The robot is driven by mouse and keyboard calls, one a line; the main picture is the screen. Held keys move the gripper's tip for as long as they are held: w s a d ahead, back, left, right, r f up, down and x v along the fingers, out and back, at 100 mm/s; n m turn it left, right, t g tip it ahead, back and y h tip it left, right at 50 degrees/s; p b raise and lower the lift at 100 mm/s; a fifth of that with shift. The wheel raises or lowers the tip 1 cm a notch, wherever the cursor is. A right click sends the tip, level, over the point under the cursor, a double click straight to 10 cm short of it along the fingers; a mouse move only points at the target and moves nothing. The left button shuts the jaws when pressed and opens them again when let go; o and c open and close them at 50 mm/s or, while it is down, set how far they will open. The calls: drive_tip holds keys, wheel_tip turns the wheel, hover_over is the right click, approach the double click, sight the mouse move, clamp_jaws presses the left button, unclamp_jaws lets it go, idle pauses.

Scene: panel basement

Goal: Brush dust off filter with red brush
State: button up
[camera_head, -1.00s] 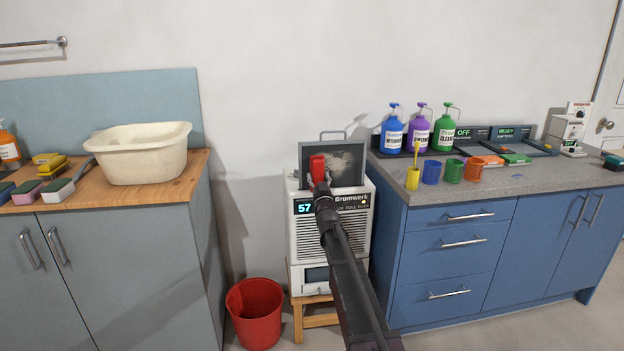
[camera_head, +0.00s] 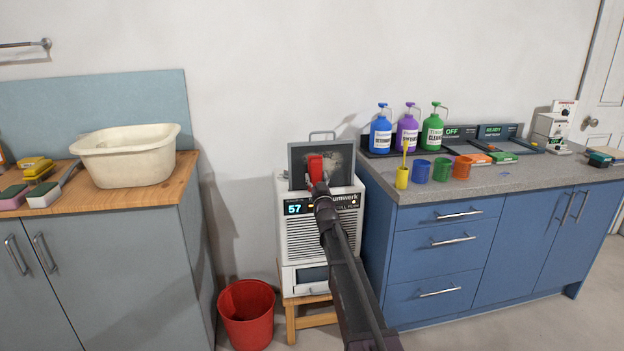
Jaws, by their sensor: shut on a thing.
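The filter (camera_head: 300,158) is a dark grey framed panel with a handle on top. It stands upright out of the top of the white machine (camera_head: 297,240), with a pale dusty patch on the right part of its face. My gripper (camera_head: 318,186) is shut on the red brush (camera_head: 316,167) and holds it upright in front of the filter's middle. The brush covers part of the filter face. I cannot tell whether the bristles touch it.
The machine stands on a wooden stool (camera_head: 291,322) beside a red bucket (camera_head: 247,312). A blue cabinet (camera_head: 449,244) with bottles and cups is close on the right. A grey cabinet (camera_head: 110,262) with a cream basin (camera_head: 125,155) is on the left.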

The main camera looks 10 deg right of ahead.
drive_tip(key=shift+w+d, duration=0.15)
drive_tip(key=shift+d, duration=1.5)
drive_tip(key=shift+d, duration=1.9)
drive_tip(key=shift+d, duration=0.1)
drive_tip(key=shift+d, duration=1.8)
drive_tip(key=shift+r, duration=0.1)
drive_tip(key=shift+r+p, duration=0.85)
drive_tip(key=shift+p, duration=0.1)
